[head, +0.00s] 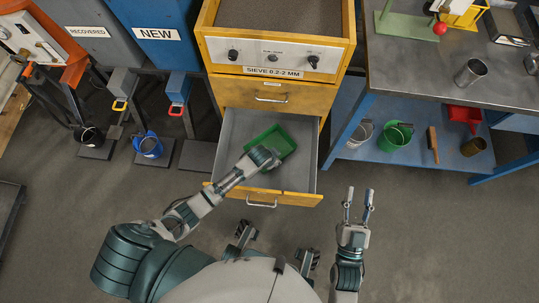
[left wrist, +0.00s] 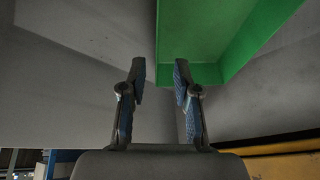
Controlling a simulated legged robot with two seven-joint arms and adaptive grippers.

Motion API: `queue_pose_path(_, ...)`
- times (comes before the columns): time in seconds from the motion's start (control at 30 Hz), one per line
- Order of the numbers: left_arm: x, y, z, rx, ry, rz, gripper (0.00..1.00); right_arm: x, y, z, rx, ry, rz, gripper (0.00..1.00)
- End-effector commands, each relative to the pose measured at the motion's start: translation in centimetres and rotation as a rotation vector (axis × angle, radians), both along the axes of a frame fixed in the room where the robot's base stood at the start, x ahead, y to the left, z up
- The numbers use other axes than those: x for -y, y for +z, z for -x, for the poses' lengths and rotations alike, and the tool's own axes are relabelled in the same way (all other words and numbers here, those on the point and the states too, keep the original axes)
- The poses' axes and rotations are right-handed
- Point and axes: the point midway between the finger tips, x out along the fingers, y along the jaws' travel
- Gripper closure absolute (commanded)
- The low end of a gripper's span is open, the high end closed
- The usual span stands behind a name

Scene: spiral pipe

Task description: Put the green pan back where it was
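The green pan (head: 281,139) lies inside the open grey drawer of the yellow sieve cabinet, in the head view. My left gripper (head: 268,158) is at the pan's near left side and hides part of it. In the left wrist view the two fingers of my left gripper (left wrist: 159,75) stand apart. The green pan (left wrist: 195,30) fills the upper right there, with its near edge by the fingertips; I cannot tell whether they touch it. My right gripper (head: 359,195) is open and empty over the floor, right of the drawer.
The open drawer (head: 232,135) sticks out below a closed drawer (head: 270,97). At right, a blue-framed workbench (head: 420,80) has a lower shelf with a green bucket (head: 394,136) and a red scoop (head: 464,116). A blue bucket (head: 149,146) stands at left. Floor in front is clear.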

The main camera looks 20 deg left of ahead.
Motion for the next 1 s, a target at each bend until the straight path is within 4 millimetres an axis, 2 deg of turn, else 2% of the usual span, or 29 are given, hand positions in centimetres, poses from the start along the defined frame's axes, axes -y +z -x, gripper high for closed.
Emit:
queue_pose_path(0.03,-0.1,1.4,0.1,0.006,0.0,0.0,0.69,0.0,-0.2,-0.3,-0.053,0.0,0.018,0.6)
queue_pose_path(0.2,-0.4,3.4,1.0,0.003,0.001,0.0,0.69,0.2,-2.9,-0.7,-0.239,-0.001,0.076,0.6)
queue_pose_path(0.43,-0.5,4.6,1.8,0.003,0.001,0.005,0.69,0.5,-5.1,-0.6,-0.374,0.0,0.115,0.6)
queue_pose_path(0.53,0.9,5.2,2.7,0.059,-0.001,0.057,0.69,0.5,-5.5,-0.6,-0.39,-0.001,0.12,0.6)
queue_pose_path(0.6,2.6,6.6,3.9,0.155,0.006,0.138,0.69,0.5,-5.5,-0.5,-0.393,-0.001,0.121,0.6)
queue_pose_path(0.67,4.0,8.9,5.1,0.272,0.025,0.228,0.69,0.5,-5.6,-0.5,-0.393,-0.001,0.121,0.6)
queue_pose_path(0.77,4.6,14.7,7.1,0.5,0.081,0.362,0.69,0.5,-5.5,-0.5,-0.392,-0.001,0.12,0.6)
queue_pose_path(0.9,2.5,23.2,10.2,0.785,0.166,0.47,0.69,0.5,-5.6,-0.7,-0.393,0.0,0.12,0.6)
queue_pose_path(1.0,0.9,27.6,11.9,0.924,0.201,0.498,0.69,0.5,-5.6,-0.7,-0.393,0.0,0.12,0.6)
